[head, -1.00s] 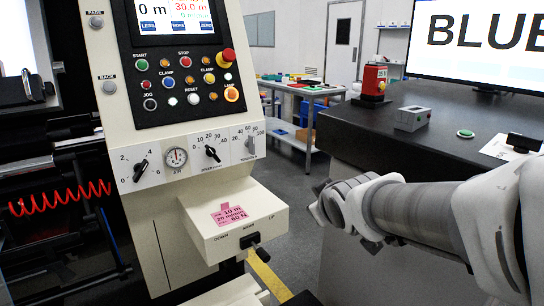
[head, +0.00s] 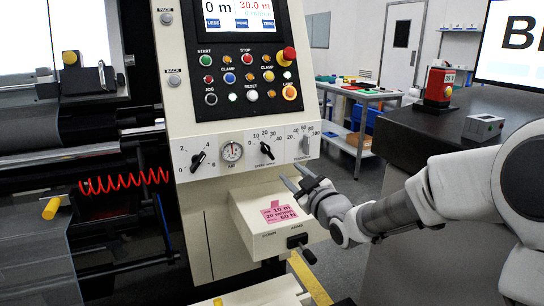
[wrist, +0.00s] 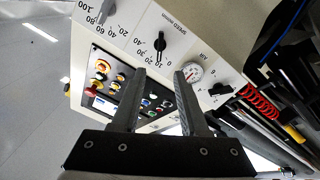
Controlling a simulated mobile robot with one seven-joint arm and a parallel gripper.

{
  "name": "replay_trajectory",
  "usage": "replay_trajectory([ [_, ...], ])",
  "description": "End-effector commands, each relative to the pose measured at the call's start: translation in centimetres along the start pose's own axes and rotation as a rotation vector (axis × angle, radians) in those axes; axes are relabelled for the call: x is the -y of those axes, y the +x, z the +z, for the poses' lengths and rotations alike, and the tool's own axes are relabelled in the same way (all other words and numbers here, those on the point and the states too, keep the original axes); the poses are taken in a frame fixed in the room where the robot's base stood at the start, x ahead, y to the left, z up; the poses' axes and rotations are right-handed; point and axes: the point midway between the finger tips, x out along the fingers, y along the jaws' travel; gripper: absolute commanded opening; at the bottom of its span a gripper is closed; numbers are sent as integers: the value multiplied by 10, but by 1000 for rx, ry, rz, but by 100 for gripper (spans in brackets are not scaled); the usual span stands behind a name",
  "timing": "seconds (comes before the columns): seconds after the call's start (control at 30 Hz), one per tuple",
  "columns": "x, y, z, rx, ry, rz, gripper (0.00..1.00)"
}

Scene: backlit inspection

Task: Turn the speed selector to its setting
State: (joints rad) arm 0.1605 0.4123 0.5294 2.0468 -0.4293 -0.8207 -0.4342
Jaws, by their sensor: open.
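The speed selector (head: 266,150) is a black pointer knob on the white panel strip, with a scale from 0 to 40 around it. It also shows in the wrist view (wrist: 160,44), beyond the fingers; its exact reading is hard to make out. My gripper (head: 290,174) is open and empty, below and to the right of the selector and apart from it. In the wrist view my gripper's two fingers (wrist: 160,82) stand apart, pointing towards the panel. A pink note (head: 279,212) on the box below reads 10 m, 20 m/min and 60 N.
An air gauge (head: 232,152) and another black knob (head: 198,160) sit left of the selector; a grey tension knob (head: 305,142) is close on its right. Coloured buttons (head: 250,76) are above. The cream box (head: 250,225) juts out below, with a black lever (head: 297,241).

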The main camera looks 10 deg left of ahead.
Motion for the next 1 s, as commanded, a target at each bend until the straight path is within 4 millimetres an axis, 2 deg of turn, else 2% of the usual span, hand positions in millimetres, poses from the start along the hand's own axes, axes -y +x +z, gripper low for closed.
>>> replay_trajectory([
  [0.1, 1, 22, 1, -2, 1, -1, 44],
  [0.6, 1, 103, 1, 1, 1, -1, 44],
  [0.8, 1, 128, 1, 1, 0, 0, 44],
  [1.0, 1, 141, 1, 2, 0, -1, 44],
])
